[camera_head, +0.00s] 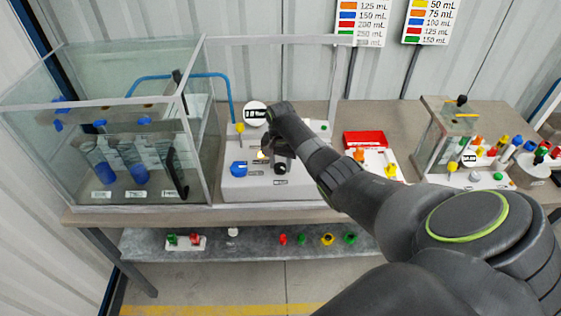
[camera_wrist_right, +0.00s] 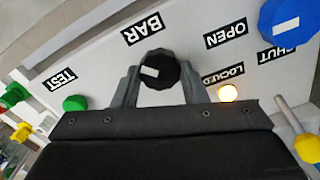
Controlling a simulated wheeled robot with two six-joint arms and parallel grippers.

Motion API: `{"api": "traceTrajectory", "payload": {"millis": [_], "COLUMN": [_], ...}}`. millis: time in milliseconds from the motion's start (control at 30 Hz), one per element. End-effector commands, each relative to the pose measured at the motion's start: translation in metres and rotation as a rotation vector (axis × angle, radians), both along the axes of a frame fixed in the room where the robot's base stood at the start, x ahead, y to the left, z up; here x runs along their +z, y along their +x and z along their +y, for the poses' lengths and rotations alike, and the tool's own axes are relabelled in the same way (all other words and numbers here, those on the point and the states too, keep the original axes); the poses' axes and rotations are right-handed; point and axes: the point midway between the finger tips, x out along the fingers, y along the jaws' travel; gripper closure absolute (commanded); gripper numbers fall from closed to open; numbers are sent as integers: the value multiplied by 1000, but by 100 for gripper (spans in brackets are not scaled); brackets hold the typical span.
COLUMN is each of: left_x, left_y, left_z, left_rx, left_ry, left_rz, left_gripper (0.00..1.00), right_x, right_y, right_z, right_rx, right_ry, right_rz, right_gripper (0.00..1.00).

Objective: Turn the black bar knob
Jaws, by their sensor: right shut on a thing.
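The black bar knob (camera_wrist_right: 158,70) is on the white panel below the "BAR" label, with a white mark on its face. In the right wrist view, my right gripper (camera_wrist_right: 158,86) has one finger on each side of the knob and is shut on it. In the head view, my right gripper (camera_head: 276,158) reaches down to the front of the white pump box (camera_head: 240,188), and the black knob (camera_head: 280,169) shows just below it. My left gripper is not in view.
A blue knob (camera_wrist_right: 286,22) sits by the OPEN and SHUT labels, near a lit lamp (camera_wrist_right: 228,93). A green knob (camera_wrist_right: 75,103) is by TEST. A glass tank (camera_head: 60,170) stands left of the box; a red-topped unit (camera_head: 365,139) stands right.

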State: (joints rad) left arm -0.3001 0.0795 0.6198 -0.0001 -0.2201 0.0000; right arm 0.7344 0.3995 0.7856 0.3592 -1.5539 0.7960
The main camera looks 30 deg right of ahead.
Motion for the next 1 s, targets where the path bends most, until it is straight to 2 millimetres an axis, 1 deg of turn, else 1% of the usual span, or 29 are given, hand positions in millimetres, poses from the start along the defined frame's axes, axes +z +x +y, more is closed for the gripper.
{"api": "traceTrajectory", "payload": {"millis": [100, 400, 1000], "left_x": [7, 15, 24], "left_y": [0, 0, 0], "left_z": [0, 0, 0], "left_rx": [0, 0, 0], "left_ry": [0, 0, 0], "left_rz": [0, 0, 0], "left_gripper": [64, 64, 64], "right_x": [2, 2, 2], "right_y": [0, 1, 2], "right_z": [1, 1, 2], "right_rx": [107, 392, 963], "right_ry": [1, 1, 0], "right_rz": [1, 1, -2], "right_gripper": [84, 84, 84]}}
